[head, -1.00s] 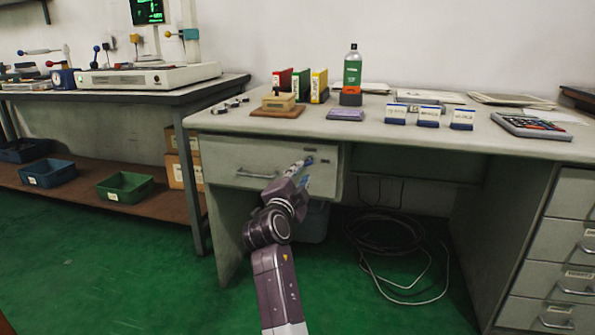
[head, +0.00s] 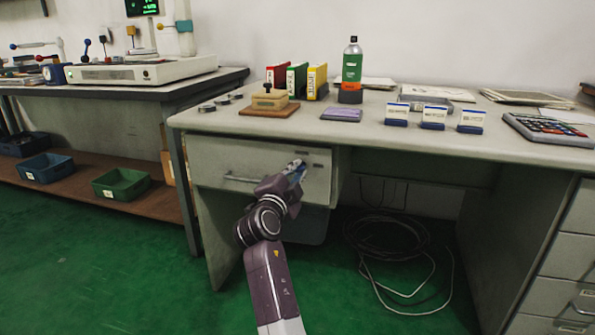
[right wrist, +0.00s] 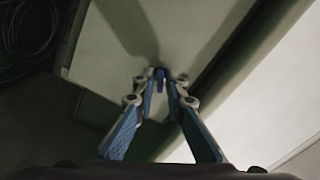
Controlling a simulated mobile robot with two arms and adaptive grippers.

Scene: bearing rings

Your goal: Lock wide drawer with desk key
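The wide drawer (head: 222,155) under the desk top appears closed in the head view, its bar handle (head: 240,179) on the left. My right gripper (head: 297,167) is at the right part of the drawer front. In the right wrist view, the fingertips (right wrist: 161,88) are close together on a small blue piece (right wrist: 160,74), which looks like the desk key, against the pale drawer front. The key's shaft and the lock are hidden, so I cannot tell how far in it is. My left gripper is not in view.
The desk top (head: 390,133) holds a wooden stamp block (head: 270,103), binders (head: 297,80), a green bottle (head: 352,65), small label boxes and a calculator (head: 548,130). Cables (head: 385,240) lie on the floor under the desk. A side bench (head: 130,92) stands at left.

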